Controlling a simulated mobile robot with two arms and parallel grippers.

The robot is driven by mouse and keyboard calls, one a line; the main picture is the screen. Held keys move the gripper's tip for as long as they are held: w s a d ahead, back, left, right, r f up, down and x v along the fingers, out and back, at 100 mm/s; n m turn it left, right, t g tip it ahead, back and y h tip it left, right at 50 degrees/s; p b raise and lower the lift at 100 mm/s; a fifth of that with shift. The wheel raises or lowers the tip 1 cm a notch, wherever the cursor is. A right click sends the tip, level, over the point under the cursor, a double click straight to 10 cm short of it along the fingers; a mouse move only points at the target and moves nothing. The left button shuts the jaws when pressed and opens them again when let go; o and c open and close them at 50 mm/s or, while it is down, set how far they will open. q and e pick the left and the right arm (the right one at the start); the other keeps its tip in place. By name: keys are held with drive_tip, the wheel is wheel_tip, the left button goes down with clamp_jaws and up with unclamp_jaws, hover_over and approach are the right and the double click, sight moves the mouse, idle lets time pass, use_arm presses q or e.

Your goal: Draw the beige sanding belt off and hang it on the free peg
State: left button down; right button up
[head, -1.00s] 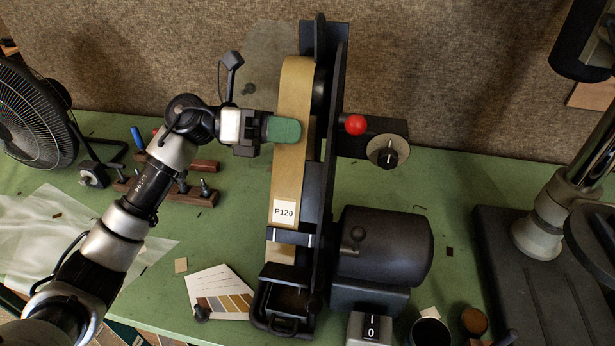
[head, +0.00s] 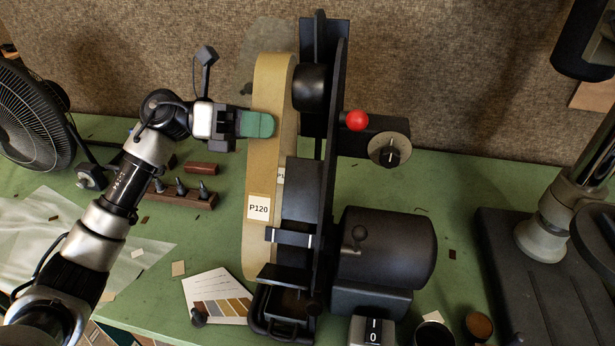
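The beige sanding belt (head: 262,180) with a P120 label is a tall loop at the left side of the dark belt grinder (head: 335,150). Its upper part stands left of the black top wheel (head: 312,87), whose face is bare. The lower end is partly hidden behind the grinder's dark parts. My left gripper (head: 258,124), with a green fingertip, is shut on the belt's left edge in its upper half; the far finger is hidden. A small dark peg (head: 247,88) seems to stick out by a grey patch on the back wall, left of the belt. My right gripper is not in view.
A red knob (head: 357,120) and a grey dial (head: 390,150) sit right of the wheel. The motor (head: 385,248) is below. A fan (head: 30,120), a wooden block with dark pegs (head: 180,193) and a card (head: 215,296) are at left. A machine stand (head: 545,235) is at right.

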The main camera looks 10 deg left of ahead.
use_arm(q)
drive_tip(key=shift+w+a+b, duration=0.1)
drive_tip(key=shift+a+b, duration=0.95)
drive_tip(key=shift+a, duration=1.6)
